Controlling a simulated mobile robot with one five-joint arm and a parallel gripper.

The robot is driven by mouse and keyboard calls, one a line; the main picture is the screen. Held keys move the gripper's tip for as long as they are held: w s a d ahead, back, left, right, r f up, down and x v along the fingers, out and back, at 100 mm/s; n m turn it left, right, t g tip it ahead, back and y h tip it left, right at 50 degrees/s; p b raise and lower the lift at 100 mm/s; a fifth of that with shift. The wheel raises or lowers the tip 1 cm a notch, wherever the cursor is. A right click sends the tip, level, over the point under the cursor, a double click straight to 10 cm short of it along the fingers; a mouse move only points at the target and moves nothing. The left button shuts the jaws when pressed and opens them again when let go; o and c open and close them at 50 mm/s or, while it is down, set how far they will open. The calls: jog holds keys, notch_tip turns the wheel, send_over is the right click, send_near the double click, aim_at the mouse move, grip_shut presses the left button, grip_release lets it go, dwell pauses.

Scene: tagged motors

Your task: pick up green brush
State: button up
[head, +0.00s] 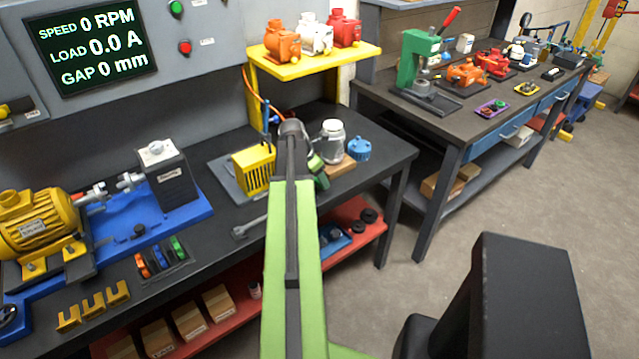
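The green brush (178,247) is a small block at the right end of a row in a dark holder (166,270) on the bench, in the lower left of the head view. A blue brush (160,257) and an orange brush (143,265) sit beside it. My green arm reaches forward over the bench, well to the right of the holder. My gripper (293,130) is at the arm's far end, near a yellow slotted box and a jar. Its fingers are too small and too covered by the arm to tell whether they are open.
A yellow motor (36,222) on a blue base (125,232) stands left of and behind the holder. Yellow brackets (93,305) lie in front. The yellow box (254,172) and jar (332,142) stand farther right. Bare bench top lies between holder and wrench.

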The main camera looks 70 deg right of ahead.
jog(key=c, duration=0.4)
jog(key=shift+o, duration=0.2)
jog(key=shift+r+p, duration=0.45)
notch_tip(320, 180, up, 4)
jog(key=p, duration=0.4)
jog(key=s+a+r+p, duration=0.1)
jog(key=s+r+p, duration=0.5)
jog(key=s, duration=0.5)
jog(key=shift+s+a, duration=0.2)
jog(key=shift+s, duration=0.1)
